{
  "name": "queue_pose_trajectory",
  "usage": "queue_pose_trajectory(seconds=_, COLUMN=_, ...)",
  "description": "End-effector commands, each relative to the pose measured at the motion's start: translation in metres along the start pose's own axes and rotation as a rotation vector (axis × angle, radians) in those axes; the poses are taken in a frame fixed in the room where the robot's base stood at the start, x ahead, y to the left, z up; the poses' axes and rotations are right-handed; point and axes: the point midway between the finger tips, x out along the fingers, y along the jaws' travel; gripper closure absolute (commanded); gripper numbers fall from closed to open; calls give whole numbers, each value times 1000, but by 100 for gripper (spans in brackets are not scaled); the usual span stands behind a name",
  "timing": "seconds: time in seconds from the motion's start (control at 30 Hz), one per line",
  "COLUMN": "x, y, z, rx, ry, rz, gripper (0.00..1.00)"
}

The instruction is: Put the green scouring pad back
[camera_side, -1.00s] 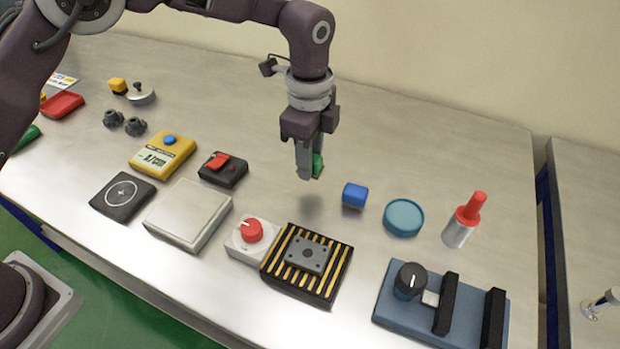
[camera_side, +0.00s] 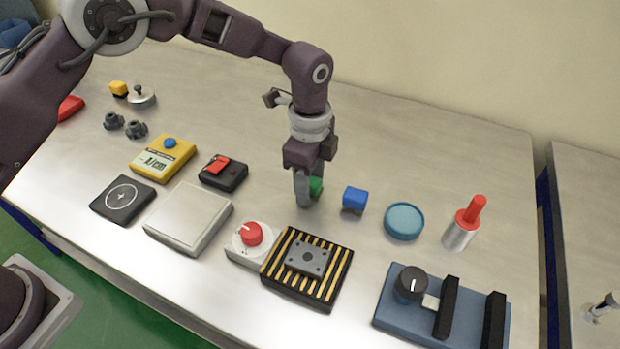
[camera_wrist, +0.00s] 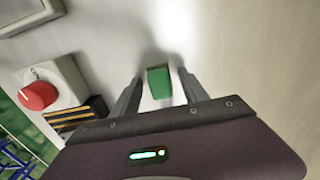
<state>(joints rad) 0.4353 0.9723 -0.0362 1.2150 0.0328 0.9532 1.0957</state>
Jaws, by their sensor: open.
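The green scouring pad (camera_side: 316,186) is a small green block at table level, partly hidden by a finger in the side view. In the wrist view, the pad (camera_wrist: 159,82) lies between the two fingers with a gap on each side. My gripper (camera_side: 307,194) points down around the pad, its fingertips close to the table. In the wrist view, my gripper (camera_wrist: 160,90) is open and the fingers do not appear to touch the pad.
A blue block (camera_side: 354,198) and a teal round dish (camera_side: 404,220) stand to the right. A black-and-yellow striped plate (camera_side: 280,270) and a red-knob box (camera_side: 251,236) are in front. A black box with a red switch (camera_side: 223,170) is to the left.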

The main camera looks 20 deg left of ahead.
Motion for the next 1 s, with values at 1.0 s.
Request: queue_pose_trajectory(seconds=1.0, x=-137, y=2, z=8, rx=-40, ry=6, rz=-15, gripper=48)
